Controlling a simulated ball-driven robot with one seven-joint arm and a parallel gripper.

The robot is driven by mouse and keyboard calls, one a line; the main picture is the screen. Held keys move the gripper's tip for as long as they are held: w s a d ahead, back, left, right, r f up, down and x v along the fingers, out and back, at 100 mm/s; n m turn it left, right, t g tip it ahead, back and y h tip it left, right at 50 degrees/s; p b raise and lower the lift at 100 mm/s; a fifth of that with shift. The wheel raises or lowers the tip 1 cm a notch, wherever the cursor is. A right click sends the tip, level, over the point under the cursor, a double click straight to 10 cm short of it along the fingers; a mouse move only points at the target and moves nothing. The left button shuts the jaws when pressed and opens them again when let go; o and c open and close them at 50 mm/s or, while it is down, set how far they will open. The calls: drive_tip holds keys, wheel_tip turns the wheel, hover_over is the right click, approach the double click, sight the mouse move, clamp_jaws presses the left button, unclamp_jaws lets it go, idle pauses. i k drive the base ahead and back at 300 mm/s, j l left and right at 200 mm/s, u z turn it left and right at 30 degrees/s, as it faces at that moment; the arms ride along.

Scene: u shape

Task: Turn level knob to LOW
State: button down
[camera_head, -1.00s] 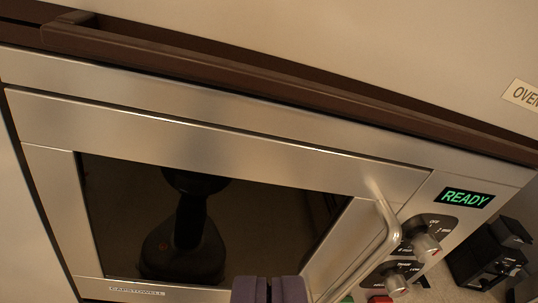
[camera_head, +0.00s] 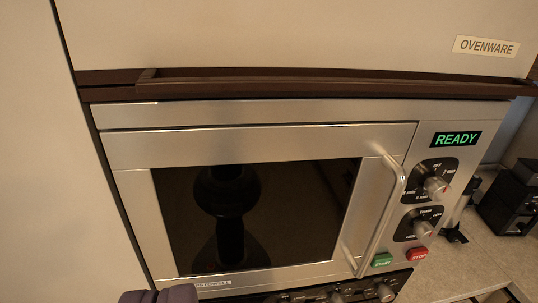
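A silver microwave (camera_head: 120,165) with a dark glass door fills the middle of the view.
A vertical door handle (camera_head: 382,215) sticks out just left of the knobs. Green START (camera_head: 382,260) and red STOP (camera_head: 418,255) buttons lie below them, and a READY display (camera_head: 456,138) above. More knobs (camera_head: 385,292) show at the bottom edge. A black appliance (camera_head: 512,200) stands at right.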

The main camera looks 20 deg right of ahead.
sight(425, 231)
drive_tip(key=l+z, duration=0.7)
drive_tip(key=l, duration=0.1)
